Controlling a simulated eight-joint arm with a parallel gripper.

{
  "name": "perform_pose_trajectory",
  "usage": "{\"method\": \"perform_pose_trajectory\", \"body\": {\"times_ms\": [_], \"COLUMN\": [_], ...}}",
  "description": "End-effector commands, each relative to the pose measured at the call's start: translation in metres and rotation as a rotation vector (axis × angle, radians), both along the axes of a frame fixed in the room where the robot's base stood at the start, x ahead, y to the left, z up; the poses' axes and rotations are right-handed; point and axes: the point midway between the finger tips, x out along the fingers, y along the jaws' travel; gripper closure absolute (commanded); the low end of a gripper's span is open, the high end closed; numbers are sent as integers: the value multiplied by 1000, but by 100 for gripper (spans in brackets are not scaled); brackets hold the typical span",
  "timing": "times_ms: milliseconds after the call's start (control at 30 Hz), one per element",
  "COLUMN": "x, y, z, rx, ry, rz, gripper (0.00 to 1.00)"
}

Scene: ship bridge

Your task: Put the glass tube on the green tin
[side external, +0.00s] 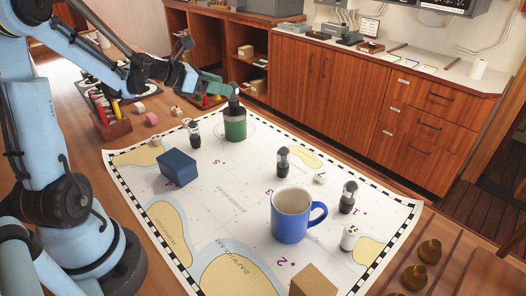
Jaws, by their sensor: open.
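The green tin (235,127) stands upright on the chart, towards its far edge. A small dark piece (234,102) shows directly on top of the tin; it is too small to tell whether it is a glass tube or part of a fingertip. My gripper (229,88) is open, reaching in from the left just above the tin, close to this dark piece. Similar small dark-and-clear upright pieces stand on the chart: one left of the tin (195,134), one near the middle (283,162) and one at the right (348,197). I cannot tell which is the glass tube.
A blue box (178,168) and a blue mug (290,215) stand on the chart (225,200). A cardboard box (313,281) is at the front edge. A small white piece (349,238) stands right of the mug. Brass weights (429,250) lie right.

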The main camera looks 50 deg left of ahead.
Motion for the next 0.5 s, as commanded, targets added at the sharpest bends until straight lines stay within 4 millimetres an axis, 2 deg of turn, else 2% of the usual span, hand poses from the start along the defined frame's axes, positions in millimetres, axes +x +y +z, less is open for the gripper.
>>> {"method": "perform_pose_trajectory", "body": {"times_ms": [100, 233, 400, 500], "x": [-19, -35, -44, -45], "y": [5, 9, 10, -4], "z": [10, 17, 22, 22], "rx": [-1, -1, 6, 82], "ry": [-1, 0, 1, 13], "rz": [3, 3, -4, -59], "gripper": [36, 36, 36, 36]}}
